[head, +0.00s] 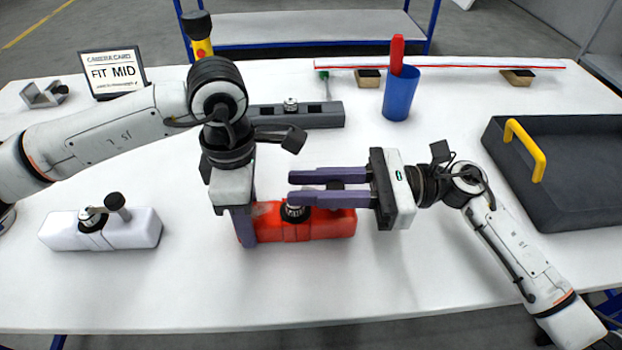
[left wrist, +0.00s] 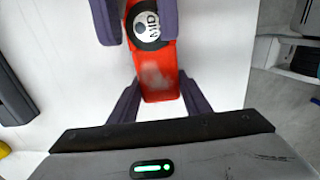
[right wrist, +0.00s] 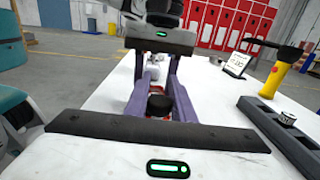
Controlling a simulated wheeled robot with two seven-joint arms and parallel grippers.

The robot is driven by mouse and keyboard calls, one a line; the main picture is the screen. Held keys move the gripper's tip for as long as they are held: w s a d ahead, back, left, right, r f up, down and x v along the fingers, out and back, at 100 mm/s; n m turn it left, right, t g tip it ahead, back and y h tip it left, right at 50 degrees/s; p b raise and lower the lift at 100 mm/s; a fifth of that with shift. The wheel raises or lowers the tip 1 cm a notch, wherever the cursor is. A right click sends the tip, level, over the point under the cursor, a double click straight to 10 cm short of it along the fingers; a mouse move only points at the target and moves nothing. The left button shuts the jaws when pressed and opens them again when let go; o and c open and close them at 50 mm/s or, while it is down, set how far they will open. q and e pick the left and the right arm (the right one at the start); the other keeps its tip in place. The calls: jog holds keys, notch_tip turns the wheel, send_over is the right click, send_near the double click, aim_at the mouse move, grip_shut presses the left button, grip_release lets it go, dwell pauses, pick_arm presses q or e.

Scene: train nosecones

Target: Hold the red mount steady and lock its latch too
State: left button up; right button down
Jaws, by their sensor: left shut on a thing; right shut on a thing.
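The red mount (head: 328,225) lies on the white table, and it also shows in the left wrist view (left wrist: 158,80). My left gripper (head: 245,238) points down and is shut on the mount's left end, one finger on each side. On top of the mount is a round dial (left wrist: 148,28) marked MID. The latch's black knob (right wrist: 159,105) sits between the fingers of my right gripper (head: 290,188), which reaches in level from the right and is shut on it. The right fingers hide much of the latch in the head view, so its exact position is unclear.
A white mount (head: 100,232) with a black-knobbed lever lies at the left. A grey rail block (head: 315,115), a blue cup (head: 400,95) and a FIT MID card (head: 113,72) stand behind. A dark tray (head: 570,175) is at the right. The front table area is clear.

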pick_arm(q)
jog(key=shift+d, duration=0.1)
pick_arm(e)
jog(key=shift+s+d+f+n+g+h, duration=0.1)
jog(key=shift+s+n+g+h, duration=0.25)
jog(key=shift+n+g, duration=0.7)
jog(key=shift+s+r+n+g+h, duration=0.1)
jog(key=shift+s+n+g+h, duration=0.35)
jog(key=shift+g, duration=1.05)
jog(key=shift+s+d+f+n+g+h, duration=0.1)
jog(key=shift+n+g+h, duration=0.1)
jog(key=shift+n+g, duration=0.95)
jog(key=c, duration=1.5)
grip_release()
jog(key=v, duration=1.2)
jog(key=shift+w, duration=0.15)
pick_arm(q)
jog(key=o, duration=1.2)
